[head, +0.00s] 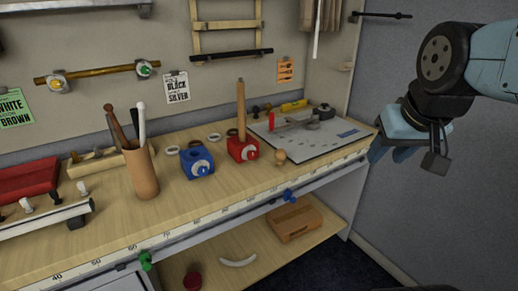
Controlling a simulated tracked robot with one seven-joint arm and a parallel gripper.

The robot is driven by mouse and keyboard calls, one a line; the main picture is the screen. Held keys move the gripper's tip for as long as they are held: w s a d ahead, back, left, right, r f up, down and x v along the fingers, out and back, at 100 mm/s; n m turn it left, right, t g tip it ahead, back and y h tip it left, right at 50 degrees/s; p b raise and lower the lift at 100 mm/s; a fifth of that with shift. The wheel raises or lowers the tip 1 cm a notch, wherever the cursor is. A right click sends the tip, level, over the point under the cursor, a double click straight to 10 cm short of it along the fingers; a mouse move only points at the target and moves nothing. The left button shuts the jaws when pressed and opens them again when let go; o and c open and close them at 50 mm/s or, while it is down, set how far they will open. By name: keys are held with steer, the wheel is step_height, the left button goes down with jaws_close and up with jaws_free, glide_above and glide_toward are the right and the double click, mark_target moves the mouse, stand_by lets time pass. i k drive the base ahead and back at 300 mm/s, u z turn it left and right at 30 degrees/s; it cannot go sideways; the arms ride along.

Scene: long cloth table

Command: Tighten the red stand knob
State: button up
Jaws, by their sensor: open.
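A red stand (238,148) sits on the wooden workbench (225,193), with a wooden rod (240,105) standing upright in it. Its red knob (253,155), set in a pale ring, is on the front face. How tight the knob is cannot be told from here. My gripper (390,154) hangs at the right, in front of the grey wall and past the bench's right end.
A blue stand (196,162) is left of the red one. A tall brown cup (141,172) holds sticks farther left. Blue and green knobs stick out along the front edge.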

mark_target(251, 154)
steer(key=z, duration=0.35)
steer(key=i, duration=1.05)
steer(key=u, duration=0.4)
